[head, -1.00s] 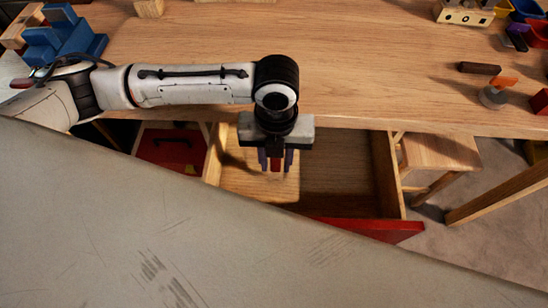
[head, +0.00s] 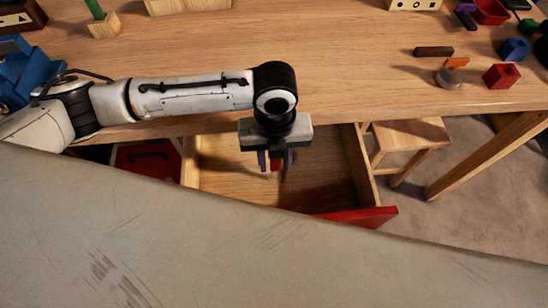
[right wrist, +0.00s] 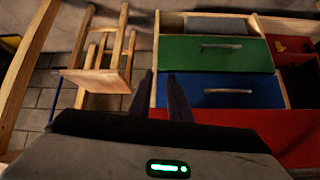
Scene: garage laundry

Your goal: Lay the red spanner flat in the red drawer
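The red drawer (head: 357,216) is pulled out below the worktop, its red front partly hidden by a pale surface in the foreground. Its wooden inside shows no loose object. My left gripper (head: 276,163) points down over the drawer's inside. A small red piece, seemingly the red spanner (head: 276,164), shows between its two dark fingers; most of it is hidden by the gripper. I cannot tell its height above the drawer bottom. In the right wrist view my right gripper (right wrist: 160,80) has its fingers apart with nothing between them, and the red drawer front (right wrist: 290,130) lies beyond.
The worktop (head: 330,60) overhangs the drawer's back. A wooden stool (head: 412,134) stands right of it, a red box with a black handle (head: 148,158) left. Blue (right wrist: 231,91) and green (right wrist: 215,54) drawers show in the right wrist view. Blocks lie at the worktop's right.

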